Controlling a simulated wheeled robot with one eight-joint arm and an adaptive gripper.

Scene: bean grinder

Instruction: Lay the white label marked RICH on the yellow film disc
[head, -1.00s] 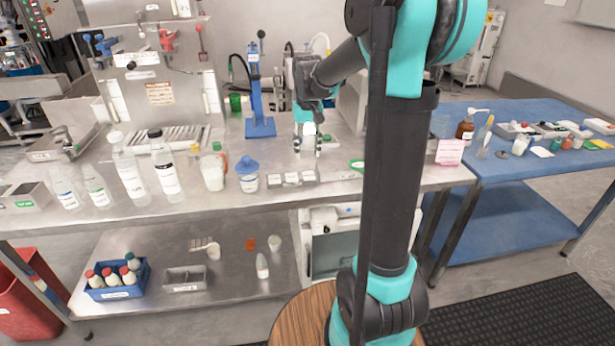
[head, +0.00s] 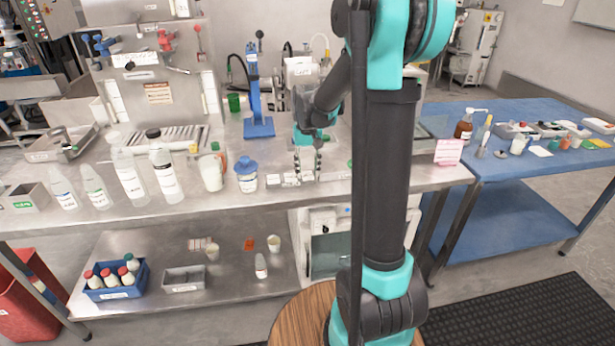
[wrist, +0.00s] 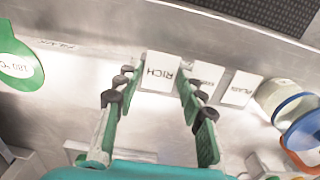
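The white label marked RICH (wrist: 160,72) lies on the steel bench at one end of a short row of white labels. In the wrist view it shows between the fingertips of my gripper (wrist: 157,84), which is open with a finger on each side. I cannot tell if the fingers touch it. In the head view my gripper (head: 305,172) points down at the right end of the label row. There it largely hides the RICH label. I cannot pick out the yellow film disc in either view.
Beside RICH lie a middle label (wrist: 207,76) and one marked PLAIN (wrist: 240,89). A green round tag (wrist: 18,66) lies on the other side. A blue-lidded jar (head: 246,178) stands left of the labels. A blue stand (head: 257,100) is behind. A blue table (head: 530,182) is at right.

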